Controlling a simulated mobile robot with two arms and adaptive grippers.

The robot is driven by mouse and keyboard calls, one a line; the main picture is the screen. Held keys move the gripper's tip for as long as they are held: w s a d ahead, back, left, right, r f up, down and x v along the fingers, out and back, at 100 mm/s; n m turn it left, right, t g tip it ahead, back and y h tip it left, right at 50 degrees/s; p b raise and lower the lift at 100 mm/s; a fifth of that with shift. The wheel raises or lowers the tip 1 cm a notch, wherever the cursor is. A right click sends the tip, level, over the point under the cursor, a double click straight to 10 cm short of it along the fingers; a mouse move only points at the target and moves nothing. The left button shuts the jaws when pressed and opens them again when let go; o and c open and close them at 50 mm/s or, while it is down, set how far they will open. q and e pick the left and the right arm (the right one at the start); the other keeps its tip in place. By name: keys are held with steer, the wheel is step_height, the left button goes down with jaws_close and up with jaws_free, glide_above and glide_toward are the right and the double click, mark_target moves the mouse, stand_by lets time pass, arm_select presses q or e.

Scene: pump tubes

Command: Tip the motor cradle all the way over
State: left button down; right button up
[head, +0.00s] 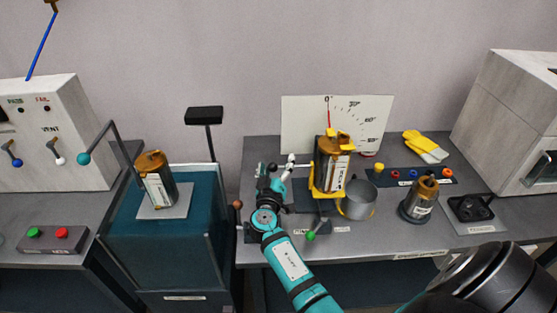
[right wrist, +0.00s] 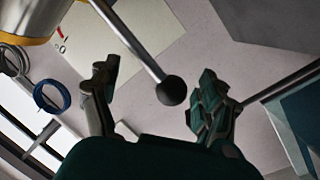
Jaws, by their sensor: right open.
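The yellow motor cradle (head: 325,194) stands upright on the bench in the head view, holding a bronze-coloured motor (head: 330,165). An angle board (head: 300,112) stands behind it, with a red line at the 0° mark. My right gripper (head: 277,174) is just left of the cradle. In the right wrist view, its fingers (right wrist: 157,78) are open, on either side of a metal lever (right wrist: 130,40) with a black ball knob (right wrist: 170,90). The knob lies between the fingers with gaps showing; I cannot see contact. My left gripper is not in view.
Another bronze motor (head: 418,200) stands farther right, near yellow gloves (head: 425,146). A green-knobbed lever (head: 311,236) is in front of the cradle. A teal cabinet (head: 165,250) stands left.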

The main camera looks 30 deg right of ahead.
steer(key=shift+s+a, duration=0.1)
steer(key=shift+c, duration=0.7)
steer(key=c, duration=1.1)
jaws_close()
